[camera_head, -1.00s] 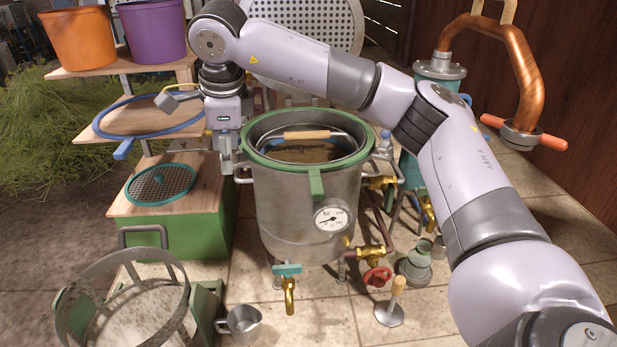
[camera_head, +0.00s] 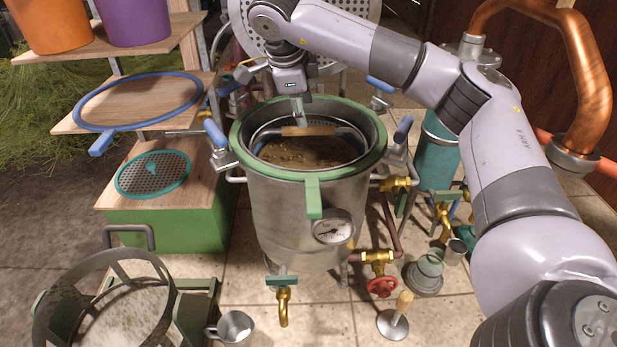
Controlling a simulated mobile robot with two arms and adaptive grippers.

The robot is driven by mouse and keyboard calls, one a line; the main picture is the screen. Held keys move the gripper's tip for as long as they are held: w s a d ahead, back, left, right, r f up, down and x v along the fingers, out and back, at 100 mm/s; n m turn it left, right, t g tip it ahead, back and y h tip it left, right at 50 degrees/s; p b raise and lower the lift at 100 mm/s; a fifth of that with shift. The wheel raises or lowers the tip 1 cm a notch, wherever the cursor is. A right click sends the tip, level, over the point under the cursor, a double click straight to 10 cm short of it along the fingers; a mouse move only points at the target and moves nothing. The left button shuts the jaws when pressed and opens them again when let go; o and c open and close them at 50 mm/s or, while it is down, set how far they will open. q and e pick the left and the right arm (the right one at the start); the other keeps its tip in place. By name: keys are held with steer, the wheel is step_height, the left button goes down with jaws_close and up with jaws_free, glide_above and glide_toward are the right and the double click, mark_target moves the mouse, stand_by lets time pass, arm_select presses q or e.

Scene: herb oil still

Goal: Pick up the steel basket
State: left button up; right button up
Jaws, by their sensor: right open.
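The steel basket (camera_head: 308,131) sits inside the steel still pot (camera_head: 283,210). Its bail handle stands up with a wooden grip across the pot's mouth, and brown material lies within. My right gripper (camera_head: 299,117) points down from above, its fingers at the wooden grip near its left half. It is open; I cannot tell whether the fingers straddle the grip or touch it. The green rim (camera_head: 314,190) of the pot surrounds the basket. My left gripper is not in view.
Blue-handled clamps (camera_head: 214,134) stand around the pot's rim. A dial gauge (camera_head: 333,228) and brass valves are on its front and right. Shelves with a blue ring (camera_head: 95,127) stand left. A metal cup (camera_head: 234,328) and a tamper (camera_head: 395,320) are on the paving.

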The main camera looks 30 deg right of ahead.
mark_target(308, 128)
steer(key=p+x, duration=0.1)
steer(key=x, duration=0.3)
steer(key=p+x, duration=0.1)
steer(key=x, duration=0.3)
steer(key=shift+s+d, duration=0.15)
steer(key=shift+s, duration=0.05)
steer(key=shift+f, duration=0.3)
jaws_close()
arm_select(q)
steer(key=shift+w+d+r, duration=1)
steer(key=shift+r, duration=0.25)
arm_select(e)
steer(key=shift+w+r, duration=0.2)
steer(key=shift+r, duration=0.05)
